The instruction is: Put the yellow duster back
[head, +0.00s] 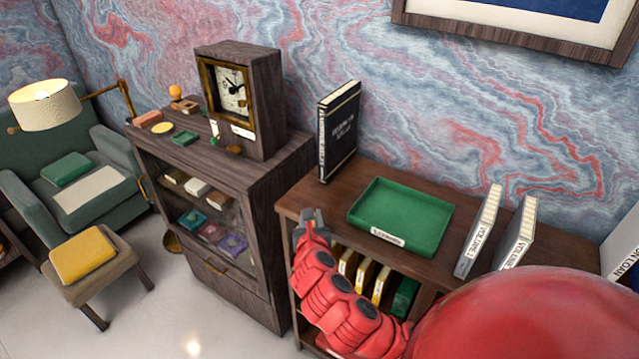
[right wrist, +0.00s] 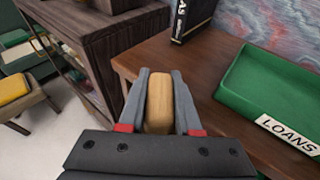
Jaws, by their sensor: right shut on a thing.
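My right gripper (head: 311,217) is at the left front corner of the low bookcase, near its top edge. In the right wrist view its fingers are shut on a smooth tan block (right wrist: 160,100) with rounded ends. The block is hard to make out in the head view. A folded yellow cloth or pad (head: 82,254), which may be the yellow duster, lies flat on the footstool (head: 115,270), far left of the gripper. It also shows at the left edge of the right wrist view (right wrist: 13,89). My left gripper is not in view.
The bookcase top (head: 345,188) holds a green LOANS tray (head: 400,215), a black upright book (head: 340,130) and white volumes (head: 480,230). A dark cabinet (head: 250,190) with a clock (head: 235,95) stands left. An armchair (head: 30,190) and clear floor (head: 190,310) lie beyond.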

